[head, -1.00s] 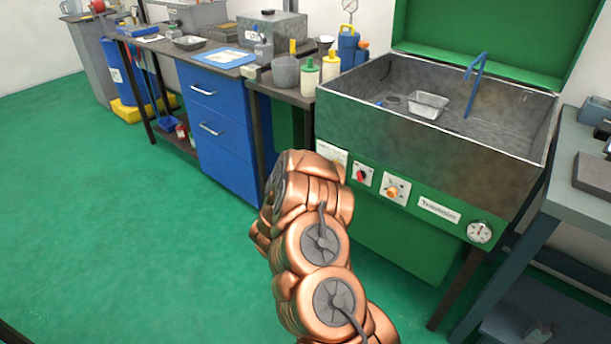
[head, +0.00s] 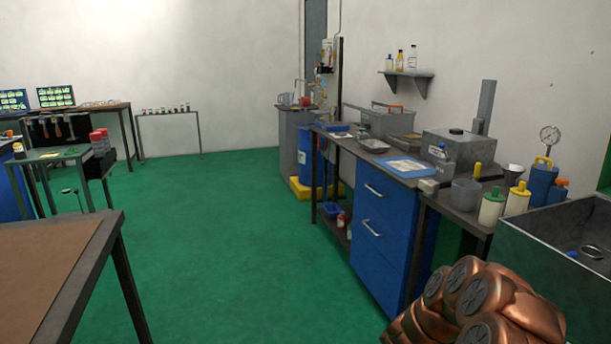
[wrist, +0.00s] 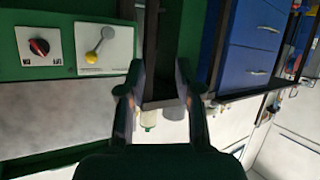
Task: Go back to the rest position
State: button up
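My gripper (wrist: 158,85) shows in the wrist view with its two dark fingers apart and nothing held between them. Beyond the fingers are a dark upright post and bottles, seen upside down. A green panel with a red knob (wrist: 39,47) and a yellow-tipped lever (wrist: 92,56) is at the upper left of that view. The blue drawer cabinet (wrist: 254,40) is at the upper right. In the head view only part of my copper arm shows at the lower right; my gripper is hidden there.
In the head view, the metal sink (head: 545,243) is at the right edge, beside bottles and the blue drawer cabinet (head: 374,240). A brown-topped table (head: 45,270) stands at the lower left. A green bench (head: 48,156) is farther left. Green floor (head: 230,240) lies open between.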

jog(key=w+a+r+n+t+y, duration=0.1)
jog(key=a+r+y, duration=0.2)
jog(key=a, duration=0.4)
jog(key=w+a+r+n+y, duration=0.1)
jog(key=a+r+y, duration=0.25)
jog(key=a, duration=0.35)
jog(key=s+a+r+n+g+y, duration=0.2)
jog(key=s+a+r+n+y, duration=0.1)
jog(key=s+a, duration=0.45)
jog(key=s+a+r+n+g+y, duration=0.2)
jog(key=s+a+r+g+y, duration=0.15)
jog(key=s+a, duration=0.4)
jog(key=s+d+r+g+h, duration=0.1)
jog(key=s+d+g, duration=0.2)
jog(key=s, duration=0.8)
jog(key=s+d+r+g+h, duration=0.1)
jog(key=s+d+r+g, duration=0.15)
jog(key=s, duration=0.95)
jog(key=s+d+r+g+h, duration=0.15)
jog(key=s+d, duration=0.25)
jog(key=s, duration=0.7)
notch_tip(320, 180, up, 13)
jog(key=w+p, duration=0.1)
jog(key=p, duration=1.3)
jog(key=shift+r+n, duration=0.2)
jog(key=shift+n, duration=0.1)
